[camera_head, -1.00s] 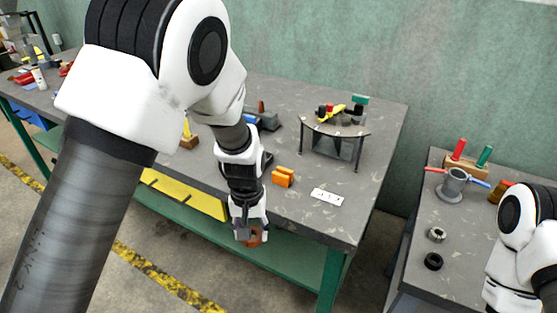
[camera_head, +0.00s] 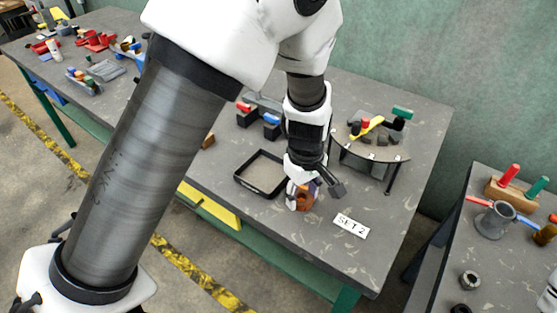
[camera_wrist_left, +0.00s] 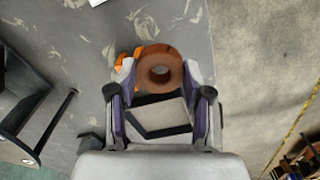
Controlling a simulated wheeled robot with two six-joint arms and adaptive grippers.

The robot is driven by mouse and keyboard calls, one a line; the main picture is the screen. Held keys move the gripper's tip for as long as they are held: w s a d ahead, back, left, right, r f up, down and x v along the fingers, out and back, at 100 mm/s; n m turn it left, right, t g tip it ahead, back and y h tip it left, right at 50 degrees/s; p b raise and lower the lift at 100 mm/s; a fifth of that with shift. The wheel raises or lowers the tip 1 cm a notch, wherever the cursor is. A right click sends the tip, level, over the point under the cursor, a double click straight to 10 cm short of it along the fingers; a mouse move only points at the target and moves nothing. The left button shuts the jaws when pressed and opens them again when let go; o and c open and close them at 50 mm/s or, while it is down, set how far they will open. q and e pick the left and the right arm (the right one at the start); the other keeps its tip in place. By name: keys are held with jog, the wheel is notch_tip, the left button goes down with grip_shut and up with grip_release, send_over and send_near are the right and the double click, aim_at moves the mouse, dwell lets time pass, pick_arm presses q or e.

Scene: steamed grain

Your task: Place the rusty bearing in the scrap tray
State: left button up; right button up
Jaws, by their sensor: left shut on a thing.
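The rusty bearing (camera_head: 304,199) is a thick brown ring, held in my left gripper (camera_head: 303,196) above the grey table. In the left wrist view the bearing (camera_wrist_left: 174,70) sits between the fingertips of the left gripper (camera_wrist_left: 160,80), its hole facing the camera. The scrap tray (camera_head: 240,182), a shallow square tray with a black rim and pale floor, lies just left of the gripper. Part of a dark-rimmed pale shape, apparently the tray (camera_wrist_left: 163,132), shows between the fingers. My right gripper is not in view.
Orange blocks (camera_wrist_left: 123,59) show beside the bearing, partly hidden. A white sign (camera_head: 351,225) lies to the right. A raised round stand (camera_head: 384,153) with small parts stands behind. Dark bins are behind the tray. A second table is at right.

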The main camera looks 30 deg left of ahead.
pick_arm(q)
jog(key=w+a, duration=0.1)
jog(key=a, duration=0.1)
jog(key=a+p, duration=0.1)
jog(key=a, duration=0.1)
jog(key=w+a+p, duration=0.1)
jog(key=a, duration=0.2)
jog(key=shift+w, duration=0.35)
jog(key=p, duration=0.2)
send_over(265, 175)
jog(key=shift+d+f, duration=0.1)
jog(key=shift+f, duration=0.45)
notch_tip(265, 175, down, 3)
jog(key=shift+s+f+p, duration=0.1)
jog(key=shift+s+p, duration=0.05)
jog(key=shift+p, duration=0.45)
jog(key=shift+f, duration=0.25)
jog(key=shift+f, duration=0.1)
jog(key=o, duration=1.3)
jog(key=shift+c, duration=0.2)
